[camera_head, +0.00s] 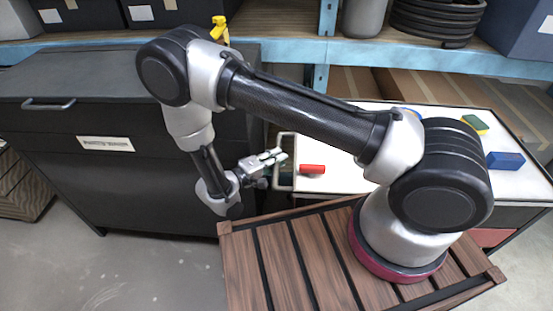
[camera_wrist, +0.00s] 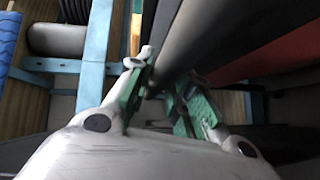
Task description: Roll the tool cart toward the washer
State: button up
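The tool cart (camera_head: 392,171) has a white top and stands at the right, partly hidden behind my arm. Its pale loop handle (camera_head: 284,178) sticks out from its left side. The washer (camera_head: 60,177) is a dark grey cabinet with a white label and a bar handle, left of the cart. My gripper (camera_head: 268,158) is at the cart handle, in the gap between cart and washer. In the wrist view my gripper (camera_wrist: 163,95) shows its green-padded fingers apart. Dark surfaces lie just beyond them. I cannot tell whether the handle bar is between the fingers.
On the cart top lie a red block (camera_head: 312,169), a blue block (camera_head: 505,160) and a green-yellow block (camera_head: 475,125). A blue-framed shelf (camera_head: 400,55) with boxes runs along the back. Bare concrete floor (camera_head: 130,270) is clear at the front left.

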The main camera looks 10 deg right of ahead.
jog(key=o, duration=0.3)
jog(key=shift+a, duration=0.15)
jog(key=shift+o, duration=0.2)
jog(key=v, duration=1.2)
jog(key=shift+f, duration=0.1)
